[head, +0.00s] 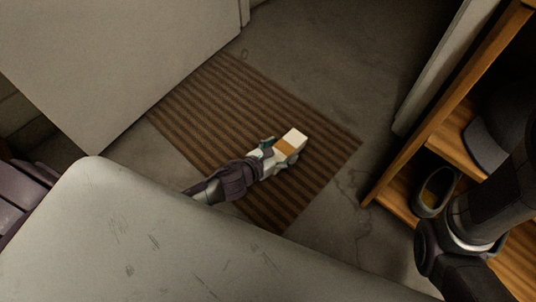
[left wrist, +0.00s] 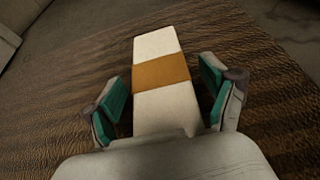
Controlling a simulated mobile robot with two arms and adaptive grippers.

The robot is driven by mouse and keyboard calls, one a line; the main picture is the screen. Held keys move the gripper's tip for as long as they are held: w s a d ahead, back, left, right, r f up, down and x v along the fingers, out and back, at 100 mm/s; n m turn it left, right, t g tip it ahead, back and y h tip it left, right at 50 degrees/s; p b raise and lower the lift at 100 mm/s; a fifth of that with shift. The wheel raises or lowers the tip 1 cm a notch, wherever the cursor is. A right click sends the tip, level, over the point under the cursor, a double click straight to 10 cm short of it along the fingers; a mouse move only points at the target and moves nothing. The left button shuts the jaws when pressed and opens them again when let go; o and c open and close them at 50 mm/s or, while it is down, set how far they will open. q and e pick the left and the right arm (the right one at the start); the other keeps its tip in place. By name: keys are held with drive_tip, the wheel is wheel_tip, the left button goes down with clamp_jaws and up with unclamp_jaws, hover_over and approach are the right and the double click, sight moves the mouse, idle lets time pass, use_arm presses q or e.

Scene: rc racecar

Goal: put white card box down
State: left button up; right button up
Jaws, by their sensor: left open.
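The white card box (head: 295,137) with an orange-brown band is over the striped brown mat (head: 210,93) in the head view. In the left wrist view the white card box (left wrist: 156,45) lies between the teal-padded fingers of my left gripper (left wrist: 165,98), with a gap on each side. It appears to rest on the mat. My left gripper (head: 277,153) reaches down to it and is open around its near end. The near end of the box is hidden by the gripper's body. My right gripper is not in view.
A wooden shelf (head: 393,192) stands at the right, with a dark shoe (head: 436,190) on it. A large pale panel (head: 120,60) stands at the upper left. A scuffed grey surface (head: 150,245) fills the lower left. Bare floor (head: 330,60) lies beyond the mat.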

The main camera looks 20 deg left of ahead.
use_arm(q)
drive_tip(key=p+v, duration=0.4)
drive_tip(key=v, duration=0.5)
drive_tip(key=shift+s+a+r, duration=0.1)
drive_tip(key=shift+s+r, duration=0.15)
drive_tip(key=shift+s, duration=0.05)
drive_tip(key=shift+s+a, duration=0.1)
drive_tip(key=shift+s, duration=0.15)
